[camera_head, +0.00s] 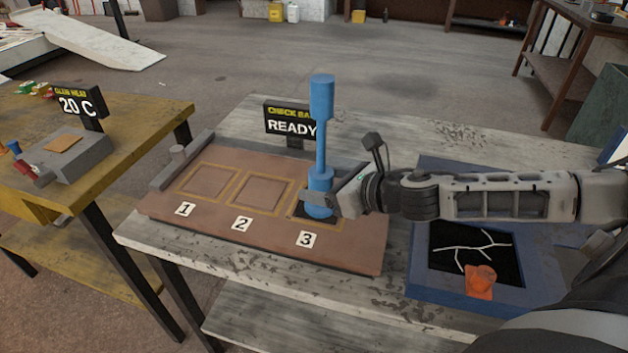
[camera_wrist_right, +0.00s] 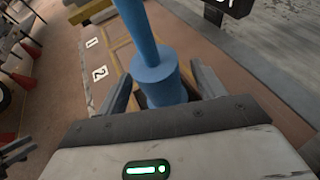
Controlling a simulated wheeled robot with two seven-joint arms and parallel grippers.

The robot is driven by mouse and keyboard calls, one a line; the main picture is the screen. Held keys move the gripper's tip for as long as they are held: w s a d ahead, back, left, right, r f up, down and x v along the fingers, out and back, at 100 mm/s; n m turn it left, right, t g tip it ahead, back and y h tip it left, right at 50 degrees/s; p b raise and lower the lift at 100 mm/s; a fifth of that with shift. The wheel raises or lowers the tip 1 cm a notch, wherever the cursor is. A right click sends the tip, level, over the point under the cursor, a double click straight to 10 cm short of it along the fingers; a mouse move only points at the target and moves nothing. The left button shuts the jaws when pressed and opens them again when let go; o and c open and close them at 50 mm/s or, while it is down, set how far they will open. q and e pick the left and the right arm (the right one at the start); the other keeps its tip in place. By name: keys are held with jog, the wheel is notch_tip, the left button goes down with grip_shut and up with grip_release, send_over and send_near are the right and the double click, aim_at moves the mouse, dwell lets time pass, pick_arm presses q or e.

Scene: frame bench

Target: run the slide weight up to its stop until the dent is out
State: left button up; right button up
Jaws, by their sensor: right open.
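A blue slide tool (camera_head: 321,100) stands upright on the square marked 3 of a brown panel (camera_head: 265,243). It has a thick top, a thin rod and a thick lower part that I take for the slide weight (camera_head: 320,179), low on the rod. My right gripper (camera_head: 335,200) reaches in from the right at the tool's lower end. In the right wrist view its open fingers stand on either side of the thick lower blue part (camera_wrist_right: 160,82), with a gap visible. The panel under the tool is mostly hidden, so I cannot see a dent.
A sign (camera_head: 291,124) reading READY stands behind the panel. A blue-framed dark pad (camera_head: 455,293) with white crack lines and an orange piece (camera_head: 480,282) lies to the right, under my arm. A yellow bench (camera_head: 130,112) with a 20 C sign (camera_head: 78,104) is at left.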

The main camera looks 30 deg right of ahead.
aim_at(314, 183)
jog(key=shift+x, duration=1)
jog(key=shift+w+a+f, duration=0.2)
jog(key=shift+w+f, duration=0.05)
jog(key=shift+w, duration=0.15)
